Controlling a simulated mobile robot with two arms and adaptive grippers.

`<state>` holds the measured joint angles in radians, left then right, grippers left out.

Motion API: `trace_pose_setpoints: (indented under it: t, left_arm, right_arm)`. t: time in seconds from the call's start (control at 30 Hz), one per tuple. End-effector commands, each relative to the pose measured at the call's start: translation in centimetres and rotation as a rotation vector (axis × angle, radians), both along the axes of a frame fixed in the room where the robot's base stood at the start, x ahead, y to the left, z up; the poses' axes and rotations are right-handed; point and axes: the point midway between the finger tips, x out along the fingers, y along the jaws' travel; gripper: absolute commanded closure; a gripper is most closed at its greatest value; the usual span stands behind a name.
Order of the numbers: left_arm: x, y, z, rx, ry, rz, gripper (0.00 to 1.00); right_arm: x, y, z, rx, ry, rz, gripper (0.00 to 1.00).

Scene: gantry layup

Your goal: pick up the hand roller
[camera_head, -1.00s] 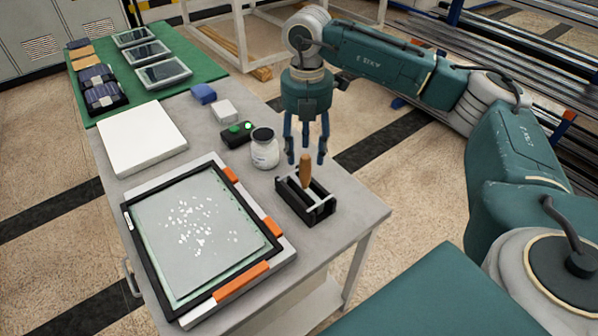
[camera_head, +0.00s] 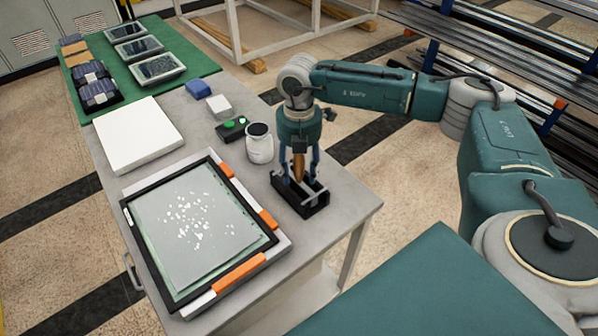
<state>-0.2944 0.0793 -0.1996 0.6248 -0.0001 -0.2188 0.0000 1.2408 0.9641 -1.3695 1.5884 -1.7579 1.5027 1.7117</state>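The hand roller stands upright in a small black holder (camera_head: 316,208) near the right edge of the grey table. Its brown wooden handle (camera_head: 299,167) points up; the roller end sits low in the holder and is mostly hidden. My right gripper (camera_head: 299,178) points straight down over the holder. Its blue fingers are spread on both sides of the handle, with visible gaps, so it looks open. The fingertips reach down to about the holder's top; I cannot tell whether they touch it. My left gripper is not in view.
A white jar (camera_head: 260,145) stands close behind the holder, beside a black box with green buttons (camera_head: 233,129). A framed plate with white flakes (camera_head: 130,222) lies to the left. A white block (camera_head: 137,135) and a green mat (camera_head: 195,75) with trays lie farther back.

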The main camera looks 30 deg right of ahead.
Motion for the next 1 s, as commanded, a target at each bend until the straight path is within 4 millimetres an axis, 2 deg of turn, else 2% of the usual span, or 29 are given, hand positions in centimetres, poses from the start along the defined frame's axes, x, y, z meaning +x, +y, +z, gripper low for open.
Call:
trace_pose_setpoints:
  t: [0.03,0.2,0.67,0.87,1.0]
  left_arm:
    - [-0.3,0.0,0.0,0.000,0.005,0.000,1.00]
    - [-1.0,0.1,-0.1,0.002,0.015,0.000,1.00]
    - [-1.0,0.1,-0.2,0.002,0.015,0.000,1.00]
    - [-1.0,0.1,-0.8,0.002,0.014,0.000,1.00]
    - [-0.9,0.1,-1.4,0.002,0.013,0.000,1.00]
  right_arm:
    - [0.0,0.0,0.0,0.000,0.000,0.000,0.66]
    - [0.0,0.0,0.0,0.000,0.000,0.000,0.99]
    - [0.1,0.0,0.7,0.001,-0.003,-0.001,1.00]
    - [0.2,0.0,3.2,0.001,-0.006,-0.001,1.00]
    - [0.2,0.0,6.3,0.002,-0.009,0.000,1.00]
